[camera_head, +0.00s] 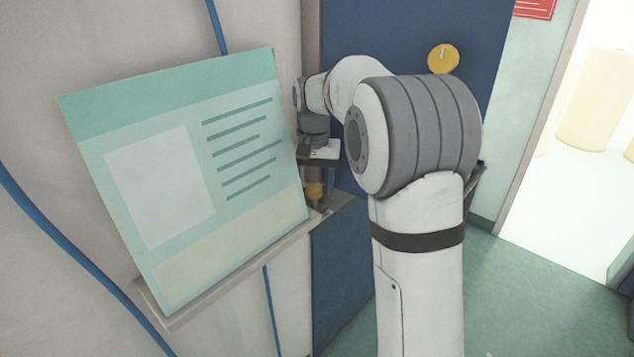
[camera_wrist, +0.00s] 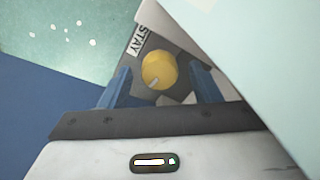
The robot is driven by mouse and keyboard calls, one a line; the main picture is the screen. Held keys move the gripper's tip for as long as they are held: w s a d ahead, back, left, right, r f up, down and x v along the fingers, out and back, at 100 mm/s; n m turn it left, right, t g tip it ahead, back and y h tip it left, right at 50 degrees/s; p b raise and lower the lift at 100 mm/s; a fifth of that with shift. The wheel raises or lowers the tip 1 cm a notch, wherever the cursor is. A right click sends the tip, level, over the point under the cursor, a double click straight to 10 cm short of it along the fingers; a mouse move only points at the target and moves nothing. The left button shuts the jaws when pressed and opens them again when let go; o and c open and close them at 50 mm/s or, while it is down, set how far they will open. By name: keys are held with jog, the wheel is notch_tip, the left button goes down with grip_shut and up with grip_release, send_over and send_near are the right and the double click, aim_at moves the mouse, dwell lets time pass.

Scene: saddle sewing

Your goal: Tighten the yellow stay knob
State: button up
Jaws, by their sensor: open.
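The yellow stay knob (camera_wrist: 159,70) is round, with a short pale mark near its lower edge. It sits on a dark grey plate beside a white label (camera_wrist: 138,42) reading STAY. In the head view the knob (camera_head: 314,190) shows small, just below my gripper (camera_head: 320,165), right of the sloped panel. In the wrist view the two blue fingers of my gripper (camera_wrist: 162,84) are apart, one on each side of the knob. The gripper is open; I cannot tell whether either finger touches the knob.
A pale green sloped board (camera_head: 190,170) stands close to the left of my gripper, its edge also covering the right of the wrist view. A second yellow disc (camera_head: 443,59) is on the blue door (camera_head: 400,40). Green floor (camera_head: 530,300) is clear at right.

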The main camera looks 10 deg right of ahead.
aim_at(314, 186)
jog(key=shift+f, duration=0.15)
jog(key=shift+c, duration=0.5)
jog(key=c, duration=0.9)
jog(key=shift+m+p, duration=0.35)
jog(key=shift+m, duration=1.25)
jog(key=o, duration=1)
notch_tip(314, 186, up, 8)
jog(key=shift+f, duration=0.1)
